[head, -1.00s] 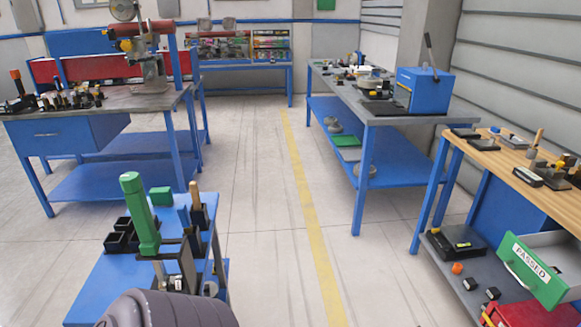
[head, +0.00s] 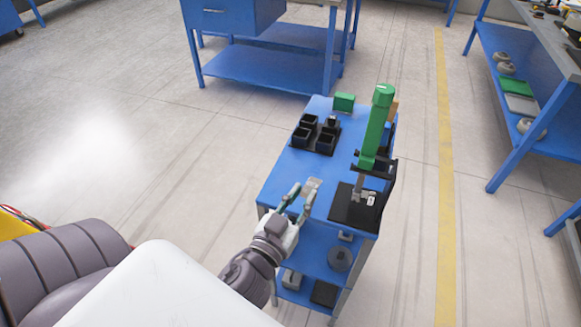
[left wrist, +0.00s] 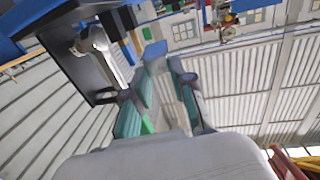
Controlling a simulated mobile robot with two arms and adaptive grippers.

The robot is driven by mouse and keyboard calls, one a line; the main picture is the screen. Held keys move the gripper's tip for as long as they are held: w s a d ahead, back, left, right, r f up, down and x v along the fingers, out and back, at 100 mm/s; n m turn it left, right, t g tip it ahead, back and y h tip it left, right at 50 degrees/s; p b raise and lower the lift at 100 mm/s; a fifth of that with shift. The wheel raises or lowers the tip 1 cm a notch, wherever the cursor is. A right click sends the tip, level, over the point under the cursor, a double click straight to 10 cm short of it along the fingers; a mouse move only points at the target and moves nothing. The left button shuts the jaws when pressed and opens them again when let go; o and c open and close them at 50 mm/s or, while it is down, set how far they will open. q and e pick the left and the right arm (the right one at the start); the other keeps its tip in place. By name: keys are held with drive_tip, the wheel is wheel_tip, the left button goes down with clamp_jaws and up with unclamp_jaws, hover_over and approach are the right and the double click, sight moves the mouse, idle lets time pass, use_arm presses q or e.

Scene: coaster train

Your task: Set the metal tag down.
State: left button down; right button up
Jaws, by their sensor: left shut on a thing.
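My left gripper (head: 299,200) reaches over the near left part of the blue cart top (head: 287,165). It is shut on a small, flat grey metal tag (head: 313,184), which sticks out beyond its fingertips. I cannot tell whether the tag touches the cart top. In the left wrist view the two teal-padded fingers (left wrist: 165,88) close on the tag, whose end looks bluish (left wrist: 156,58). My right gripper is not in view.
On the cart, a green-handled hand press (head: 377,125) on a black base stands to the right of the gripper. Behind are a black holder with several square cups (head: 315,136) and a green block (head: 344,102). Bare blue surface lies between them.

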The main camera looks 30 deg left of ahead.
use_arm(q)
drive_tip(key=w+a+r+n+y+p, duration=0.2)
drive_tip(key=w+a+r, duration=0.1)
drive_tip(key=w+a, duration=0.25)
drive_tip(key=shift+g+y, duration=0.3)
drive_tip(key=shift+y, duration=0.1)
drive_tip(key=f+b, duration=0.4)
drive_tip(key=f, duration=0.1)
drive_tip(key=shift+w+d+f+b, duration=0.15)
drive_tip(key=shift+w+d+b, duration=0.1)
drive_tip(key=shift+b, duration=0.1)
wheel_tip(320, 180, down, 4)
drive_tip(key=b, duration=0.3)
drive_tip(key=shift+f+b, duration=0.1)
drive_tip(key=shift+b, duration=0.25)
drive_tip(key=shift+f+b, duration=0.3)
drive_tip(key=shift+f, duration=0.05)
drive_tip(key=shift+r, duration=0.1)
drive_tip(key=c, duration=1)
unclamp_jaws()
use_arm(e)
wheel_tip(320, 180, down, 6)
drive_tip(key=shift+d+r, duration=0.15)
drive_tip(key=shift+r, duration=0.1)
